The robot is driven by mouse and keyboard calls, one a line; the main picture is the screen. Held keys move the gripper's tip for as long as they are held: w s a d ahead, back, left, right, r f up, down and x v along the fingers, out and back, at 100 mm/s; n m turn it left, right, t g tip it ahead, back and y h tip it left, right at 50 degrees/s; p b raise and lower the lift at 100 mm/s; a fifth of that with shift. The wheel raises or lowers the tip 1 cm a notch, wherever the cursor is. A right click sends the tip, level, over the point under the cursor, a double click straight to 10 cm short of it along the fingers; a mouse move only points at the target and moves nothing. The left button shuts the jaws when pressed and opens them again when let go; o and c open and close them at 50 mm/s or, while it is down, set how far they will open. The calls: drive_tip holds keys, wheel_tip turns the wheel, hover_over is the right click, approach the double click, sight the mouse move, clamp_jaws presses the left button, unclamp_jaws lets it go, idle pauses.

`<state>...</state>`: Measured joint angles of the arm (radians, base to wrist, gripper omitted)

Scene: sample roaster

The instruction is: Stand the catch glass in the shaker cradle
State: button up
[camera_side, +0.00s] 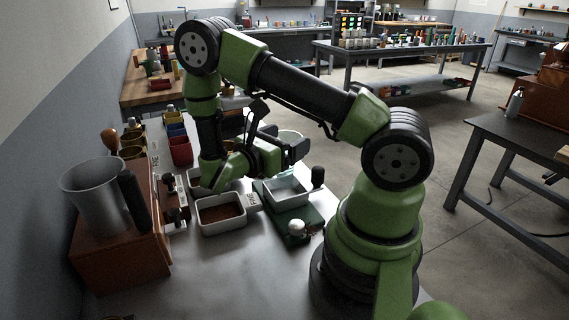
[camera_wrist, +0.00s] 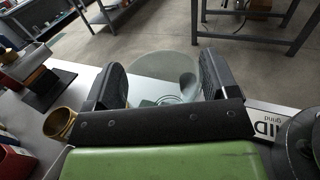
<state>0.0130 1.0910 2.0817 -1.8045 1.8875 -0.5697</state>
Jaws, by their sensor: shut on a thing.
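My gripper (camera_side: 297,146) is shut on the clear catch glass (camera_wrist: 165,66). In the wrist view the glass sits between the two dark fingers (camera_wrist: 164,80), and its wide round rim shows beyond them. In the side view the glass is mostly hidden behind the gripper, with only a pale rounded part (camera_side: 290,134) showing. The gripper is above the bench, behind a green-based device (camera_side: 302,226) with a pale square tray and a black knob. This device may be the shaker cradle; I cannot tell for sure.
A white tray of brown grounds (camera_side: 220,214) stands left of the green device, by a "FINE" label (camera_side: 251,201). A metal jug (camera_side: 97,195) stands on a wooden box at left. A "MID grind" label (camera_wrist: 270,124) lies right in the wrist view.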

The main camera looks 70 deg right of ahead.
drive_tip(key=shift+f, duration=2.25)
drive_tip(key=shift+f, duration=0.1)
drive_tip(key=o, duration=0.9)
drive_tip(key=v, duration=0.7)
drive_tip(key=s+a+r+m+t+y, duration=0.2)
drive_tip(key=a+r+m+t+y, duration=0.2)
drive_tip(key=r+m+y, duration=0.2)
drive_tip(key=s+a+r+m+t+y, duration=0.3)
drive_tip(key=a+r+m+t+y, duration=0.1)
drive_tip(key=r, duration=0.4)
drive_tip(key=s+a+r+m+t+y, duration=0.3)
drive_tip(key=a+r+m+t+y, duration=0.1)
drive_tip(key=r+m+t+y, duration=0.2)
drive_tip(key=shift+r+m+y, duration=0.7)
drive_tip(key=shift+m+y, duration=0.2)
drive_tip(key=shift+y, duration=0.4)
